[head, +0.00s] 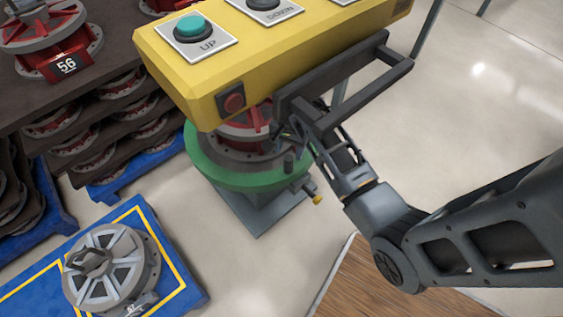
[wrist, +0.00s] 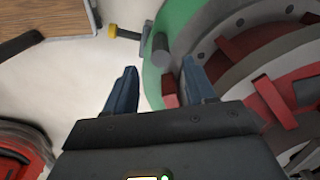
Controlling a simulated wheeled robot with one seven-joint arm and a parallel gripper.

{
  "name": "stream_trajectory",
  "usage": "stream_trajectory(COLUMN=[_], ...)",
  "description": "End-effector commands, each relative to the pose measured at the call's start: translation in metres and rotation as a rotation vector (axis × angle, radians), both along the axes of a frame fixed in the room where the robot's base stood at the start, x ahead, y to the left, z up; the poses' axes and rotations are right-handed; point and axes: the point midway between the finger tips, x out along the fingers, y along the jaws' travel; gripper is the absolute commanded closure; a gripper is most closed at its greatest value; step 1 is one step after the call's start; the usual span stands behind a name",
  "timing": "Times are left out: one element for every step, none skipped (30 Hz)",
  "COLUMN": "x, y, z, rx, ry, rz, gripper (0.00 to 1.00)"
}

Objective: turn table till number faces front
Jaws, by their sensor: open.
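The green round turntable (head: 215,170) stands below the yellow control box in the head view, and its green rim (wrist: 182,22) also shows in the wrist view. A red and grey part (head: 245,133) sits on it, partly hidden by the box. I see no number on this part. A dark upright peg (head: 288,162) stands at the rim. My gripper (head: 288,138) is near the turntable's right side. In the wrist view my gripper (wrist: 158,75) is open and empty, with the peg (wrist: 160,50) ahead between its fingertips, apart from them.
The yellow control box (head: 200,82) with UP and DOWN buttons overhangs the turntable. A yellow knob (head: 317,199) sticks out from the turntable's side. A part marked 56 (head: 65,66) sits on a stack at left. A blue pallet (head: 40,265) holds a grey wheel (head: 112,268).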

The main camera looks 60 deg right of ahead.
Motion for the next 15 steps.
stream_trajectory(x=[0.001,0.001,0.001,0.001,0.000,0.000,0.000,0.000,0.000,0.000,0.000,0.000,0.000,0.000,0.000], y=[-0.002,-0.002,-0.003,-0.002,-0.002,-0.002,-0.002,-0.002,-0.002,-0.002,-0.002,-0.002,-0.002,-0.002,-0.002], z=[0.000,-0.001,-0.004,-0.007,-0.010,-0.016,-0.020,-0.025,-0.032,-0.037,-0.042,-0.047,-0.052,-0.056,-0.061], rx=[0.003,0.005,0.005,0.005,0.006,0.006,0.006,0.006,0.006,0.005,0.006,0.005,0.005,0.005,0.004], ry=[0.007,0.009,0.011,0.012,0.013,0.013,0.012,0.012,0.013,0.012,0.012,0.012,0.011,0.012,0.011], rz=[-0.007,-0.010,-0.011,-0.012,-0.012,-0.011,-0.011,-0.011,-0.011,-0.011,-0.010,-0.010,-0.010,-0.010,-0.009], gripper=[0.45,0.45,0.45,0.45,0.45,0.45,0.45,0.45,0.45,0.45,0.45,0.45,0.45,0.45,0.45])
